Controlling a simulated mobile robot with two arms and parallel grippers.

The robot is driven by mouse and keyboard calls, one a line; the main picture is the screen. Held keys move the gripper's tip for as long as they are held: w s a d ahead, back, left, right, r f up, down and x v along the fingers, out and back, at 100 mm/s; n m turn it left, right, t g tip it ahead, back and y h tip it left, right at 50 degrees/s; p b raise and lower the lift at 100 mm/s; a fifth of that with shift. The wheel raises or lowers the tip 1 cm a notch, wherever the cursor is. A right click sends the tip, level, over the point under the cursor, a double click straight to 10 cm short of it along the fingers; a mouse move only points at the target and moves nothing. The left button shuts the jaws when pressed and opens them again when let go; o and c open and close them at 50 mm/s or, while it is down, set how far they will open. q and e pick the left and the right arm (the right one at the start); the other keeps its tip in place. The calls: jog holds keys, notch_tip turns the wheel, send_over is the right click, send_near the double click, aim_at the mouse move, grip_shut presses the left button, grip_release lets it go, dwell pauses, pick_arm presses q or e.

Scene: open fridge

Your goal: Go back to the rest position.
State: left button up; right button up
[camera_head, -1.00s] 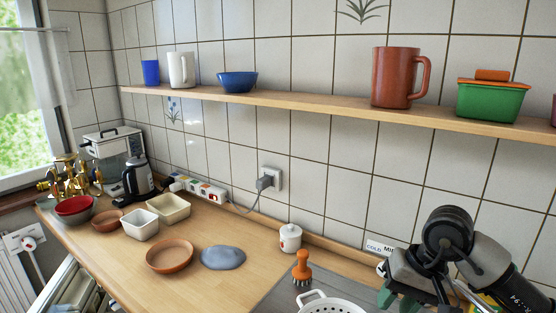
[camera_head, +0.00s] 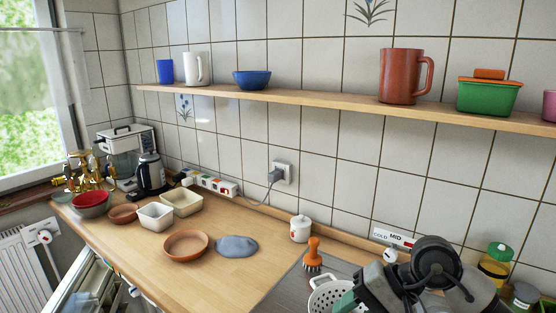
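My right arm comes in at the lower right, a black and grey wrist in front of the sink area. My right gripper (camera_head: 346,301) shows only as a greenish finger part at the bottom edge, beside a white colander (camera_head: 326,292). The rest of the gripper is cut off or hidden, so I cannot tell whether it is open or holds anything. My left gripper is not in view.
A wooden counter (camera_head: 190,275) runs along the tiled wall with bowls, a kettle (camera_head: 150,176) and an orange brush (camera_head: 313,256). A wall shelf (camera_head: 330,105) holds mugs and a green container (camera_head: 487,97). An open door or drawer (camera_head: 90,290) is at the lower left.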

jog(key=s+a+r+m+t+y, duration=0.3)
jog(key=a+r+m+t+y, duration=0.4)
jog(key=m+y, duration=0.8)
jog(key=w+d+f+n+t+h, duration=0.1)
jog(key=d+f+n+t+h, duration=0.5)
jog(key=n+h, duration=0.85)
jog(key=d+f+n+t+h, duration=0.4)
jog(key=d+f+n+h, duration=0.35)
jog(key=n, duration=1.15)
jog(key=s+d+f+m+g+h, duration=0.2)
jog(key=s+f+m+g, duration=1.15)
jog(key=s, duration=0.55)
notch_tip(320, 180, down, 35)
jog(key=s+n+g+b, duration=0.2)
jog(key=b, duration=0.4)
pick_arm(q)
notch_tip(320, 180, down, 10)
jog(key=b, duration=0.4)
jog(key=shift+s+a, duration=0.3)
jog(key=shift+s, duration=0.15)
pick_arm(e)
jog(key=s+d+f, duration=0.2)
jog(key=s+f, duration=1.3)
jog(key=f, duration=0.3)
jog(key=shift+s+d+f+g, duration=0.15)
jog(key=shift+s+g, duration=0.15)
jog(key=shift+g, duration=0.15)
